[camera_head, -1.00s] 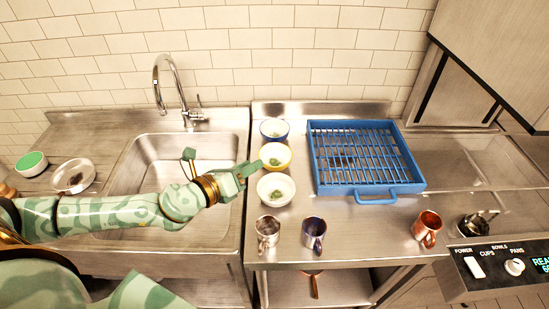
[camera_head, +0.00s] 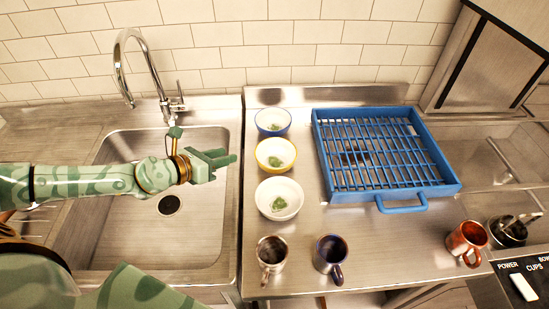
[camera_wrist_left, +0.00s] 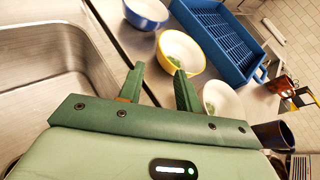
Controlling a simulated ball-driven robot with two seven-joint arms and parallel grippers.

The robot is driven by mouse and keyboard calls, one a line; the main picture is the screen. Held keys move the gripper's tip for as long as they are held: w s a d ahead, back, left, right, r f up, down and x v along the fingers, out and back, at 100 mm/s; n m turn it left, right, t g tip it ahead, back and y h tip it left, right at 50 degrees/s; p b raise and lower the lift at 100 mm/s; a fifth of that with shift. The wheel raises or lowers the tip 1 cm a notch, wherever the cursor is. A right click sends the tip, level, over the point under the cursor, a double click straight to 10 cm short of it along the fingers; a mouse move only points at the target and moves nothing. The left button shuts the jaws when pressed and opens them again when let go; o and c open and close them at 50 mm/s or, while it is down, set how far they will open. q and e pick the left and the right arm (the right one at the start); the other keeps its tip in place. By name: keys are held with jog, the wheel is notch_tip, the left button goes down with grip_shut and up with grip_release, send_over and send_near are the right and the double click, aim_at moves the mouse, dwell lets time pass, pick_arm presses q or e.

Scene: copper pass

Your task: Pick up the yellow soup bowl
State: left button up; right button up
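The yellow soup bowl (camera_head: 276,155) stands upright on the steel counter, between a blue bowl (camera_head: 273,122) and a white bowl (camera_head: 279,198). Green bits lie in it. My left gripper (camera_head: 232,160) is just left of the yellow bowl, above the sink's right edge. In the left wrist view the two green fingers (camera_wrist_left: 158,88) are apart with nothing between them, and the yellow bowl (camera_wrist_left: 182,52) is beyond the fingertips. The gripper is apart from the bowl. My right gripper is not in view.
A blue rack (camera_head: 385,160) with a front handle stands right of the bowls. A steel mug (camera_head: 271,254), a dark blue mug (camera_head: 330,254) and a copper mug (camera_head: 467,240) stand along the front. The sink (camera_head: 165,235) with its tall faucet (camera_head: 125,65) is at left.

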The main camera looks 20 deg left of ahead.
pick_arm(q)
send_near(261, 146)
jog(key=x, duration=0.4)
jog(key=shift+w+d+r, duration=0.25)
jog(key=shift+r, duration=0.05)
jog(key=shift+w+d+f+b, duration=0.25)
jog(key=shift+w+f+b, duration=0.1)
jog(key=shift+w, duration=0.15)
jog(key=b+x, duration=0.1)
jog(key=x, duration=0.3)
jog(key=shift+w+a+f, duration=0.1)
jog(key=shift+w+f, duration=0.05)
jog(key=shift+f, duration=0.05)
jog(key=shift+r, duration=0.1)
grip_shut()
